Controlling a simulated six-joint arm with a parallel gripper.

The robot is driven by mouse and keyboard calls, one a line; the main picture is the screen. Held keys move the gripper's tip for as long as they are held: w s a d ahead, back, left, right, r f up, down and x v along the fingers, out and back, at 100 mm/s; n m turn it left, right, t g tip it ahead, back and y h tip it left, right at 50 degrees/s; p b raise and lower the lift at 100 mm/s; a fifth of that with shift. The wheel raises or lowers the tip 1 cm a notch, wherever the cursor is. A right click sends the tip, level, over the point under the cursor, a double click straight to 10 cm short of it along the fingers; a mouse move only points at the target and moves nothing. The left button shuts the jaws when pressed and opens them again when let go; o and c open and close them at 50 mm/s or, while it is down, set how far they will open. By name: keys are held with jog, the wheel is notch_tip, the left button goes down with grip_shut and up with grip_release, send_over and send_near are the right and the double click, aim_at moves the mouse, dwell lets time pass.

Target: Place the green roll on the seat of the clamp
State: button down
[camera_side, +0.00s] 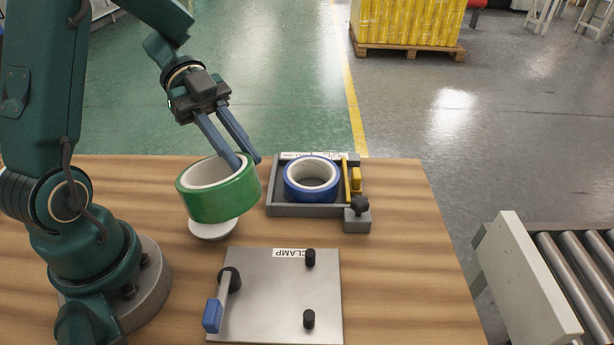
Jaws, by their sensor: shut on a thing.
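The green roll (222,202) is a wide ring of tape with a white core, slightly tilted. My gripper (246,163) is shut on its wall at the right rear, one finger inside the ring and one outside. The roll hangs above a small white round piece (212,230) on the table, which it partly covers. The clamp (268,297) is a flat metal plate in front, labelled CLAMP, with two black pegs at its right and a blue-handled lever (213,314) at its left. The top of the plate is bare between lever and pegs.
A blue roll (311,182) sits in a grey tray (290,211) behind the clamp, with a yellow part and a black knob (359,204) at its right. The wooden table (410,270) is clear on the right. A roller conveyor (540,275) stands beyond its right edge.

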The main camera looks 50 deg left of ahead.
jog(key=shift+a+r, duration=0.35)
jog(key=shift+a, duration=0.2)
jog(key=shift+w+a+f+y, duration=0.1)
jog(key=shift+a+y, duration=0.25)
jog(key=shift+y, duration=0.15)
jog(key=d+f+m+g+y, duration=0.1)
jog(key=d+f, duration=0.1)
jog(key=d, duration=0.3)
jog(key=d+f+m+g, duration=0.1)
jog(key=d+f+m, duration=0.1)
jog(key=d, duration=0.3)
jog(key=d+f+m+g+y, duration=0.1)
jog(key=d+f, duration=0.1)
jog(key=d, duration=0.3)
jog(key=shift+f+y, duration=0.3)
jog(key=shift+f, duration=0.1)
send_over(308, 275)
jog(key=shift+f, duration=2.1)
jog(key=c, duration=0.8)
grip_release()
jog(key=shift+f, duration=0.1)
